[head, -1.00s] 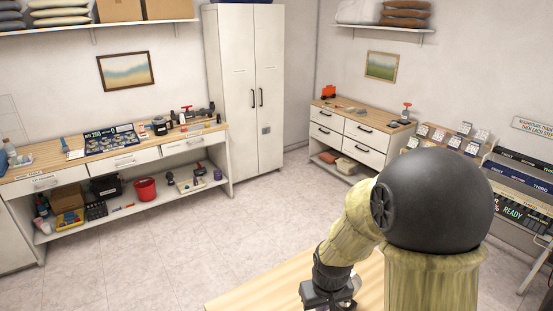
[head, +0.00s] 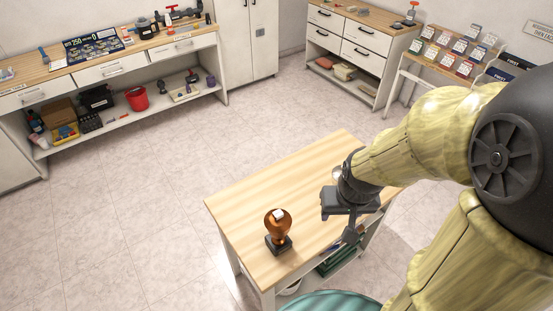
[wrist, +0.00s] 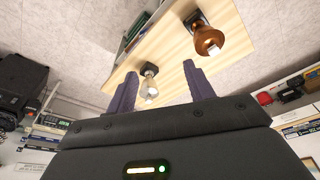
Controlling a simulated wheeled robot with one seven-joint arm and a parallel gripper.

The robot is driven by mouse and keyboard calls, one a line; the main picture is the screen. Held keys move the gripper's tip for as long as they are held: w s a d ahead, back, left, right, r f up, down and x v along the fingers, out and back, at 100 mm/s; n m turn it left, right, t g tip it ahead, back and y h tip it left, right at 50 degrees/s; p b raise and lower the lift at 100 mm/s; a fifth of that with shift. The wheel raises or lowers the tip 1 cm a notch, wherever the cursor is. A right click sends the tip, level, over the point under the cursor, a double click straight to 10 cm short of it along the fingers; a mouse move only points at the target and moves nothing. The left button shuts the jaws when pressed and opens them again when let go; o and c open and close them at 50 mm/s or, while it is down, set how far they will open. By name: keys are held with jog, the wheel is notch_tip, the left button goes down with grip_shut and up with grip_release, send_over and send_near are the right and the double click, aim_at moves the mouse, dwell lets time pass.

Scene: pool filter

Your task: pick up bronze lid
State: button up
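The bronze lid (head: 277,222) is a rounded, shiny copper-brown piece with a pale tag on top. It stands on a small dark base at the left front part of the wooden table. In the wrist view the bronze lid (wrist: 208,41) is at the upper right, beyond the right finger. My gripper (head: 352,236) is over the table, to the right of the lid and apart from it. In the wrist view my gripper (wrist: 158,82) shows two dark purple fingers spread wide, with nothing held between them.
The wooden table (head: 270,180) has clear top around the lid. A silvery, pale-tagged piece on a dark base (wrist: 149,70) stands on it, seen between my fingers in the wrist view and mostly hidden by my gripper in the head view. Open floor (head: 140,200) lies left.

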jog(key=w+a+f+n+g+p, duration=0.2)
jog(key=w+a+n, duration=0.4)
jog(key=w+a, duration=0.6)
jog(key=shift+w+a+g, duration=0.15)
jog(key=shift+a+g, duration=0.15)
jog(key=shift+a, duration=0.35)
jog(key=p, duration=0.3)
send_near(278, 213)
jog(key=f, duration=0.5)
jog(key=shift+d+f, duration=0.2)
jog(key=shift+f, duration=0.05)
jog(key=shift+f, duration=0.1)
jog(key=shift+a+f+p, duration=0.2)
jog(key=shift+f+p, duration=0.75)
jog(key=shift+f, duration=1.55)
